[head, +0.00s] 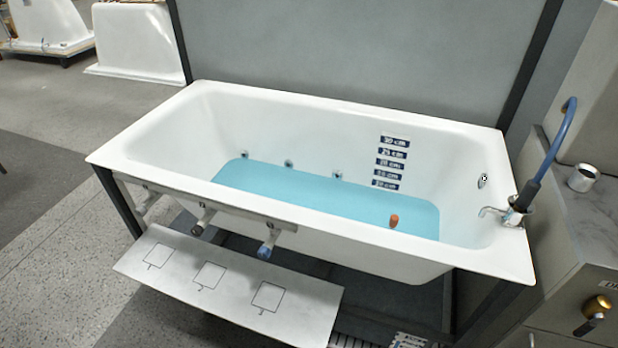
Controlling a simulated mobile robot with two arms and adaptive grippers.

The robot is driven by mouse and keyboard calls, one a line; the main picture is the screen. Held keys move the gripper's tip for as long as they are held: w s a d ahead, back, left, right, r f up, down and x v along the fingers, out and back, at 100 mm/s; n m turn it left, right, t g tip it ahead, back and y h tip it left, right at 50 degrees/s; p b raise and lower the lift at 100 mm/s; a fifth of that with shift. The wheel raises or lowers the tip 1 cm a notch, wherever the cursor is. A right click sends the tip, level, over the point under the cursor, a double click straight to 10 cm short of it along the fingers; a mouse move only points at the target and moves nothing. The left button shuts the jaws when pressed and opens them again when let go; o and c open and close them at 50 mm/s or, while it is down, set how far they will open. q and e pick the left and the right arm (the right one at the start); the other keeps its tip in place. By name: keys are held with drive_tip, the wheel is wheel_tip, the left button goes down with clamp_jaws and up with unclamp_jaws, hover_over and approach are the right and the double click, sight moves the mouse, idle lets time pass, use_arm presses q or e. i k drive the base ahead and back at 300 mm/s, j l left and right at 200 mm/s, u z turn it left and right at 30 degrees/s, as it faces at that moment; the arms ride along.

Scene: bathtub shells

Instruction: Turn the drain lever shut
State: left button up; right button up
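A brass valve (598,304) with a dark lever (589,326) sits on the front of the grey cabinet at the far right. The lever slants down and to the left from the brass body. A label (607,286) above it is cut off by the picture's edge; it seems to start with "D". The white bathtub (300,221) holds shallow blue water (300,193). An orange object (394,220) stands in the water near the right end. Neither of my grippers is in view.
A tap with a blue hose (556,140) stands at the tub's right rim. A metal cup (583,177) is on the cabinet top (595,215). A white board with marked squares (225,285) juts out below the tub, under several pipe ends (268,248).

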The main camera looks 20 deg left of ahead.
sight(588, 326)
drive_tip(key=z, duration=1.55)
drive_tip(key=j+z, duration=0.35)
